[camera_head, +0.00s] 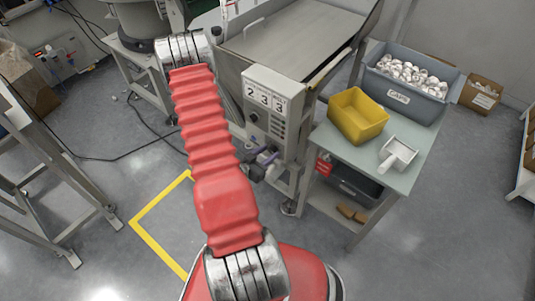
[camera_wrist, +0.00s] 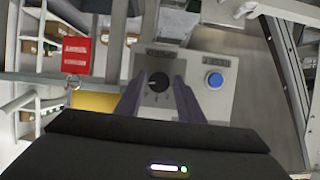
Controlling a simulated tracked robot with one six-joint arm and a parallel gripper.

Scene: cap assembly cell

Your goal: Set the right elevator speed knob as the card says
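The grey control box (camera_head: 279,88) carries a white card (camera_head: 265,98) that reads 2, 3, 3 under small headings I cannot read clearly. In the wrist view, a round black knob (camera_wrist: 158,82) sits on the light panel (camera_wrist: 196,101), with small marks below it. The label above it is too small to read. My gripper (camera_wrist: 160,79) faces the panel, its purple-grey fingers either side of the knob with gaps showing; I cannot tell how far from the panel the tips are.
A blue button (camera_wrist: 214,80) sits right of the knob. A side table (camera_head: 405,184) holds a yellow bin (camera_head: 358,116), a white scoop (camera_head: 398,153) and a grey caps bin (camera_head: 408,99). A metal post (camera_wrist: 283,90) stands at right in the wrist view. Yellow tape (camera_head: 150,243) marks open floor.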

